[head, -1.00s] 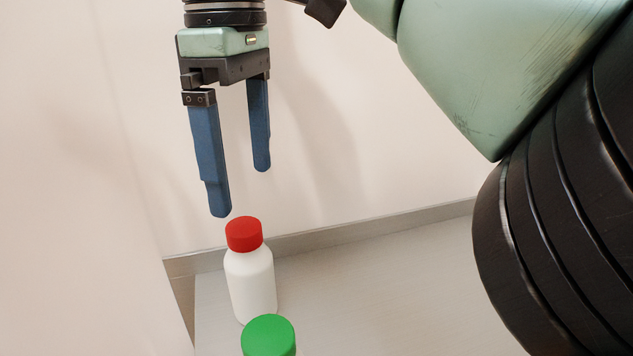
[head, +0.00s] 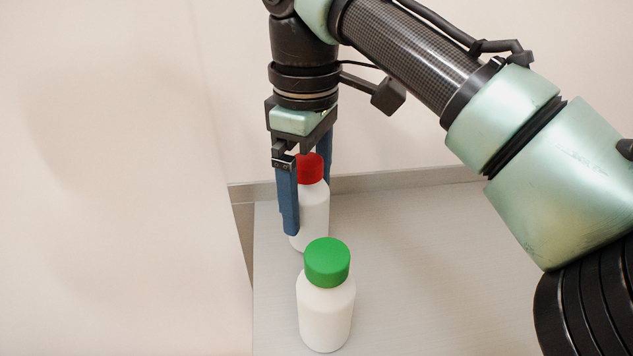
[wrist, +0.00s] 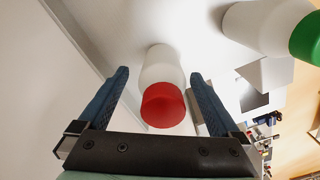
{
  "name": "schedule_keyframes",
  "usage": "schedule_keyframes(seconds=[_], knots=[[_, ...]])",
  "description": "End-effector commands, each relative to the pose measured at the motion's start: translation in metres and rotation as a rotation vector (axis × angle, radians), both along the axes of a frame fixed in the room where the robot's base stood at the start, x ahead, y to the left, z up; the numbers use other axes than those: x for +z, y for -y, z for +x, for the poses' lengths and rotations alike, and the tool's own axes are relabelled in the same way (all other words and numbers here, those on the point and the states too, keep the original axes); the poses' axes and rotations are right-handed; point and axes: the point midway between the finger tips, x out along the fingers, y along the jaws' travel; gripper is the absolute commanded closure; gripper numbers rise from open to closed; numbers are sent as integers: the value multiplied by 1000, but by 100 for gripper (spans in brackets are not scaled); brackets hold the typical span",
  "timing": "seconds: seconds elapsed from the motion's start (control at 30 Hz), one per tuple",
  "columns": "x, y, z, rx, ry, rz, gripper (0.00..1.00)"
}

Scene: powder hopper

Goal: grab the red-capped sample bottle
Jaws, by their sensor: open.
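The red-capped sample bottle (head: 315,210) is white and stands upright on the pale surface. Its red cap (head: 311,168) shows between the blue fingers of my gripper (head: 308,205). My gripper points down and is open, with one finger on each side of the bottle. In the wrist view, the bottle (wrist: 162,68) lies between the two fingers of my gripper (wrist: 158,78), with gaps on both sides of its cap. The near finger hides part of the bottle's left side in the head view.
A white bottle with a green cap (head: 327,262) stands close in front, and also shows at the upper right of the wrist view (wrist: 262,28). A wall (head: 130,180) rises on the left, and a low grey ledge (head: 400,180) runs along the back. The surface to the right (head: 430,270) is clear.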

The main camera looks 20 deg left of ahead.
Motion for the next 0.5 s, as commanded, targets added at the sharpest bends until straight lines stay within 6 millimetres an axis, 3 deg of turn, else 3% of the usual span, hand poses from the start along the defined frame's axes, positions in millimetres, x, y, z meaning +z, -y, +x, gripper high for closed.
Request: schedule_keyframes(seconds=[0.33, 0.5], knots=[[-9, 0, 0, 0, 1, 1, 3], [-9, 0, 0, 0, 1, 1, 33]])
